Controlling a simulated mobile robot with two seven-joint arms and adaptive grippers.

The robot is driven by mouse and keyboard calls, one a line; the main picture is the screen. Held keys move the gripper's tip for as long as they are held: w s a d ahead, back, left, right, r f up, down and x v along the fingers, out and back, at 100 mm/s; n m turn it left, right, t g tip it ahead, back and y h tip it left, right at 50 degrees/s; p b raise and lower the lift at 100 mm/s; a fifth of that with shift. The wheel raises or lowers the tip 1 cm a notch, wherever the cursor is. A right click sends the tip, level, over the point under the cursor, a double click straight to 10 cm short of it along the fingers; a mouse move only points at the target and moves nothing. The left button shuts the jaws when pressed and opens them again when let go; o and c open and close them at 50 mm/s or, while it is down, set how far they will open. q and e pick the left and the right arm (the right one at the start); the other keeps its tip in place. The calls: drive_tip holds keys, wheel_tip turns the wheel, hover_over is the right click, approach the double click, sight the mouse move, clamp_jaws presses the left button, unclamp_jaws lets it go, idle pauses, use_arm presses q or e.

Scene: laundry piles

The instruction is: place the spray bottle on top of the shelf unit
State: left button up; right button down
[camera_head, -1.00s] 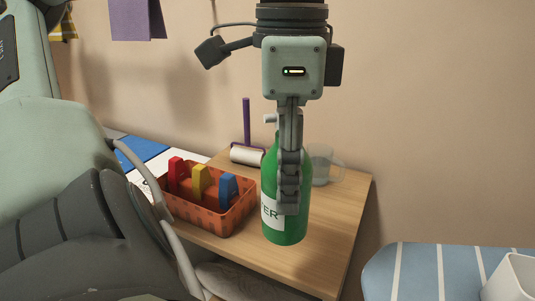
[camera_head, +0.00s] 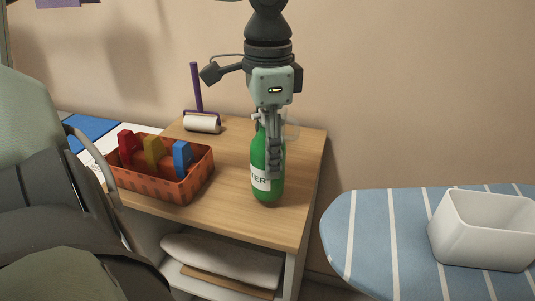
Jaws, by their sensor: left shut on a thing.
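The green spray bottle (camera_head: 262,158) with a white label stands upright over the right part of the wooden top of the shelf unit (camera_head: 228,215). My left gripper (camera_head: 274,172) comes down from above and is shut on the bottle. Its fingers cover part of the bottle's front and its upper end. The bottle's base appears at or very close to the wooden top; I cannot tell for certain whether it touches. My right gripper is not in view.
An orange basket (camera_head: 150,190) with red, yellow and blue pegs is left of the bottle. A lint roller (camera_head: 202,123) lies behind it. A clear mug (camera_head: 292,130) is partly hidden behind the bottle. A striped ironing board (camera_head: 375,235) with a white bin (camera_head: 480,238) is at right.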

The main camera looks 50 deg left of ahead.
use_arm(q)
drive_tip(key=shift+f, duration=0.95)
drive_tip(key=shift+f, duration=0.1)
drive_tip(key=o, duration=1.3)
drive_tip(key=shift+o, duration=0.2)
wheel_tip(320, 180, up, 12)
drive_tip(key=shift+r, duration=0.15)
